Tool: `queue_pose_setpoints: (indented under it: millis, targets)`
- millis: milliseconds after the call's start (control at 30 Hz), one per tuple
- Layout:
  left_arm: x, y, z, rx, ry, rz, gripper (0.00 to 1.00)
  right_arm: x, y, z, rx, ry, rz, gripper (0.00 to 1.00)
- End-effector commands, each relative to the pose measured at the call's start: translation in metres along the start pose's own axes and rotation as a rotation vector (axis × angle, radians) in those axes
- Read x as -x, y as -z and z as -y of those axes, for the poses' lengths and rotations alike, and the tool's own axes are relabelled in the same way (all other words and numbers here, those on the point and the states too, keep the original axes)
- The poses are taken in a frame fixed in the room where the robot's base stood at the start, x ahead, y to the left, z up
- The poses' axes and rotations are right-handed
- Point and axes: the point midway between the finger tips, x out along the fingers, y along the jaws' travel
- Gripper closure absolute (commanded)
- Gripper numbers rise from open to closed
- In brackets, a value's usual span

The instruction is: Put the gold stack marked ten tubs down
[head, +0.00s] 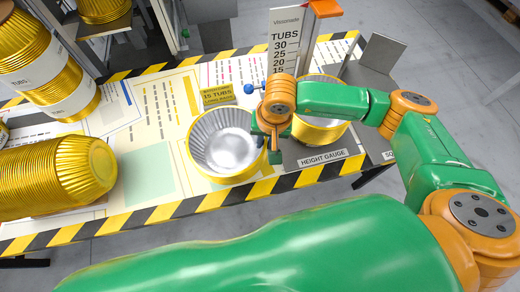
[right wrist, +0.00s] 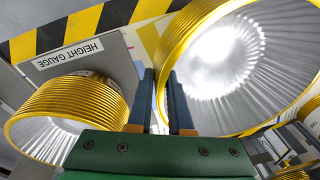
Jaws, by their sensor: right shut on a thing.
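A gold stack of tubs with a silver inside (head: 222,145) is at the middle of the table, open end up. My right gripper (head: 272,140) is at its right side, shut on its wall near the rim. In the right wrist view the fingers (right wrist: 163,100) meet the stack's gold rim (right wrist: 172,45). I cannot tell whether its base touches the table. No ten mark is readable on any stack. A second gold stack (head: 318,132) stands on the height gauge plate, partly behind my right arm; it also shows in the right wrist view (right wrist: 65,105). My left gripper is out of view.
A gold stack (head: 60,175) lies on its side at the left. Another, with a white label (head: 45,65), is behind it. A yellow card reading 15 tubs (head: 217,94) stands behind the held stack. The height gauge scale (head: 286,45) rises at the back. A pale green patch (head: 148,172) is bare.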

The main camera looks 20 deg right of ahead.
Motion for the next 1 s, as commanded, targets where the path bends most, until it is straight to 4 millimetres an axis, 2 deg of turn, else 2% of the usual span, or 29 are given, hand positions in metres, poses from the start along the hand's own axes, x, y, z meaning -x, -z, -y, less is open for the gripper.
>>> queue_pose_setpoints:
  millis: [33, 233, 367, 700, 733, 800, 833, 1000]
  targets:
    - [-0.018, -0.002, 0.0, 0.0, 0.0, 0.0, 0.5, -0.019, 0.005, 0.002, -0.003, 0.001, -0.001, 1.0]
    - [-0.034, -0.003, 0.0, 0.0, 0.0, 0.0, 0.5, -0.038, 0.018, 0.008, -0.001, 0.0, 0.001, 1.0]
    - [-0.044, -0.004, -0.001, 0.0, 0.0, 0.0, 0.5, -0.062, 0.014, 0.004, -0.002, -0.001, 0.003, 1.0]
    - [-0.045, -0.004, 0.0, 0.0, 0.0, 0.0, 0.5, -0.065, 0.015, 0.004, -0.001, -0.001, -0.001, 1.0]
    - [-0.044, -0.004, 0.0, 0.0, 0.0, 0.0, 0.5, -0.063, 0.015, 0.004, -0.001, -0.001, 0.0, 0.74]
    - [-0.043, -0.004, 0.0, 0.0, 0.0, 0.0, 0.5, -0.063, 0.015, 0.004, -0.001, -0.002, 0.0, 0.55]
    - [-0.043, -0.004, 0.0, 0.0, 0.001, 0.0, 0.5, -0.063, 0.015, 0.004, -0.001, -0.001, 0.0, 0.51]
    - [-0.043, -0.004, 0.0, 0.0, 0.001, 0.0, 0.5, -0.063, 0.015, 0.004, -0.001, -0.001, 0.0, 0.51]
